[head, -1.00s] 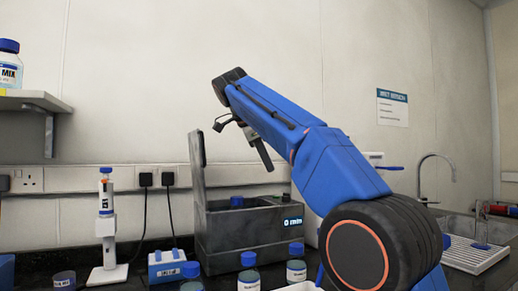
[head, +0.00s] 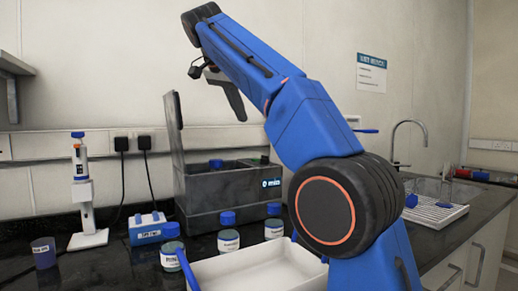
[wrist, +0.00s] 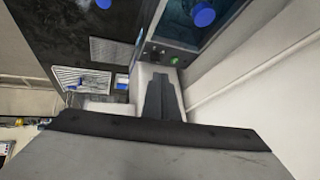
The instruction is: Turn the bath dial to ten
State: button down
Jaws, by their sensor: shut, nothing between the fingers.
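The bath (head: 225,200) is a grey open-topped box on the bench in the head view, with its lid (head: 174,125) standing up at the left. Its display (head: 271,183) reads 0 min. My gripper (head: 238,108) is above the bath, apart from it, with its fingers together and empty. In the wrist view my gripper (wrist: 160,82) points toward the bath's end panel (wrist: 163,54), which carries a small green part (wrist: 174,61) and a dark knob-like part (wrist: 153,57). I cannot tell which is the dial or read its marks. The head view does not show that panel clearly.
Blue-capped bottles (head: 228,240) and a white tray (head: 255,268) stand before the bath. A blue timer-like box (head: 148,228) and a pipette stand (head: 84,195) are to the left. A drying rack (head: 436,211) and sink are at the right. The wall is close behind.

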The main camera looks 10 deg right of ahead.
jog(key=n, duration=0.4)
jog(key=n+t+y, duration=0.1)
jog(key=n+y, duration=0.1)
jog(key=n, duration=1)
send_near(264, 161)
jog(key=f, duration=0.1)
jog(key=a+f, duration=0.1)
jog(key=f, duration=0.1)
jog(key=w+a+f, duration=0.1)
jog(key=shift+a+f, duration=0.2)
jog(key=shift+f, duration=0.1)
jog(key=shift+w+d+f, duration=0.1)
jog(key=shift+w+d, duration=0.25)
jog(key=shift+d, duration=0.25)
jog(key=shift+w+d+f, duration=0.1)
jog(key=shift+w+d, duration=0.3)
jog(key=shift+d, duration=0.25)
jog(key=shift+w+d, duration=0.3)
jog(key=shift+d, duration=0.25)
jog(key=shift+d, duration=0.15)
